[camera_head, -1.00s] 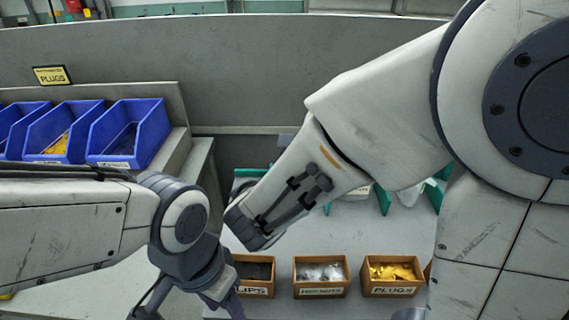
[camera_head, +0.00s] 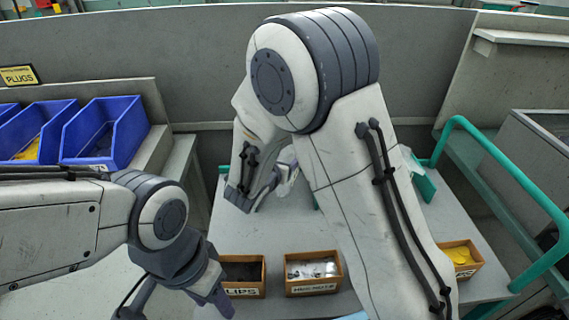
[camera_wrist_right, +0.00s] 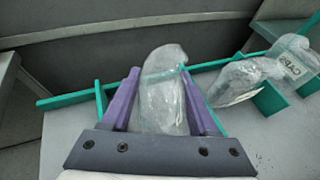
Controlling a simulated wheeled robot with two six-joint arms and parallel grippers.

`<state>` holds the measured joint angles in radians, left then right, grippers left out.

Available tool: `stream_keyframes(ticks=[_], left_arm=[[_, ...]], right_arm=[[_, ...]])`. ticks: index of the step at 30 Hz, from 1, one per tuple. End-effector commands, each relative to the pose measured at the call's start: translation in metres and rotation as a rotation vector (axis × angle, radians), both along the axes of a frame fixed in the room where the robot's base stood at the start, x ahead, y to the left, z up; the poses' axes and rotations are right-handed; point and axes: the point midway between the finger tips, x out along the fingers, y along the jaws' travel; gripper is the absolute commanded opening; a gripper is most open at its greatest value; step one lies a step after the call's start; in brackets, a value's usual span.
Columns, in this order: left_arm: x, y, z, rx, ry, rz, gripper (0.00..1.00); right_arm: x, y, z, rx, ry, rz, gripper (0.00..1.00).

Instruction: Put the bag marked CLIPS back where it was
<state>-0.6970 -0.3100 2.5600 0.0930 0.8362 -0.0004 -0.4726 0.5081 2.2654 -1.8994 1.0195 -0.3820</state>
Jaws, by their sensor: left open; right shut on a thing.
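My right gripper (camera_wrist_right: 163,105) has purple fingers shut on a clear plastic bag (camera_wrist_right: 163,85), which stands upright between them in the right wrist view. No readable marking shows on this bag. Green dividers and a rail (camera_wrist_right: 70,98) are behind and beside it on a grey surface; I cannot tell if the bag touches them. A second clear bag with a label (camera_wrist_right: 290,65) lies to the right. My left gripper (camera_head: 175,303) is open and empty at the lower left.
Cardboard boxes stand along the near table edge: one reading "LIPS" (camera_head: 243,290), one of hex nuts (camera_head: 312,287), one with yellow parts (camera_head: 462,268). My right arm covers the gap between the latter two. Blue bins (camera_head: 105,135) stand left; a green handrail (camera_head: 500,160) is right.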

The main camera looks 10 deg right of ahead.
Motion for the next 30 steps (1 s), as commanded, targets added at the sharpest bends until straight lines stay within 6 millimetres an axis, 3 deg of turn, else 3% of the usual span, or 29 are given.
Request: stream_keyframes(ticks=[3,16,17,18,30], left_arm=[[0.0,0.0,-0.001,0.0,0.0,0.0,0.5],[0.0,0.0,-0.007,0.0,0.0,0.0,0.5],[0.0,0.0,-0.005,0.0,0.0,0.0,0.5],[0.0,0.0,-0.005,0.0,0.0,0.0,0.5],[0.0,0.0,0.0,0.0,0.0,0.0,0.5]], right_arm=[[0.0,0.001,-0.013,0.0,0.001,0.003,0.07],[0.0,0.001,-0.019,0.001,-0.002,0.001,0.07],[0.0,0.001,-0.018,0.001,-0.001,0.001,0.72],[0.0,0.001,-0.017,0.001,-0.001,0.001,0.87],[0.0,0.001,-0.013,0.001,0.0,0.002,0.9]])
